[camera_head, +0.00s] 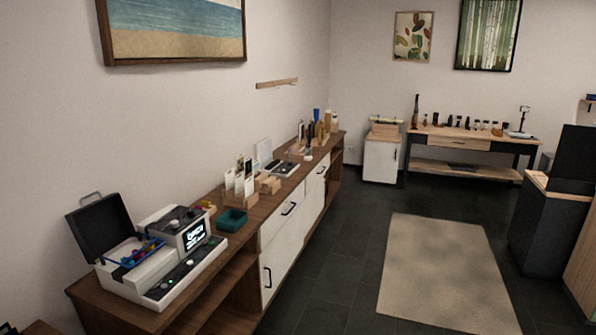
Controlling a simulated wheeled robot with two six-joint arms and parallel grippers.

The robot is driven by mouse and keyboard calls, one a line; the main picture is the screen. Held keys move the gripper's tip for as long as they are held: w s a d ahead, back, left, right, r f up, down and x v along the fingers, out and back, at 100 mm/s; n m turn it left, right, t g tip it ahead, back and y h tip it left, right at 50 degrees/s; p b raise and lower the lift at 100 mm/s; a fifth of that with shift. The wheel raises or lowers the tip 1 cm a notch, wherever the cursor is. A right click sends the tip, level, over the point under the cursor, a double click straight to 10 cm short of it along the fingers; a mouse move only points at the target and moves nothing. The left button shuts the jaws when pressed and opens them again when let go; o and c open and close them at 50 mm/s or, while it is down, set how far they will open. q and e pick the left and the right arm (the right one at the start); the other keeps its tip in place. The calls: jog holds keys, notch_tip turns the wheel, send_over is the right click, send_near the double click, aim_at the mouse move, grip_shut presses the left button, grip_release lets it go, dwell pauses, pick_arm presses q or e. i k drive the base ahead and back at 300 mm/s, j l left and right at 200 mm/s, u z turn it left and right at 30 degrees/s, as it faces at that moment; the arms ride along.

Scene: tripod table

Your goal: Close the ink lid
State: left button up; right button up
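The ink lid (101,228) is a dark, flat panel with a light handle on its upper edge. It stands open, tilted up at the back left of a white and dark machine (140,285) on the near end of a wooden cabinet. Blue, red and other coloured parts (142,252) show in the uncovered bay below the lid. A lit screen (194,236) and knobs are on the machine's right part. Neither of my grippers shows clearly; a small dark shape at the bottom left corner is too cut off to identify.
The long wooden cabinet (262,209) runs along the left wall. A teal tray (231,220) and card holders (240,180) stand just beyond the machine. Dark floor with a beige rug (445,270) lies open to the right. A dark cabinet (548,228) stands at the right.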

aim_at(99, 226)
jog(key=u, duration=1.3)
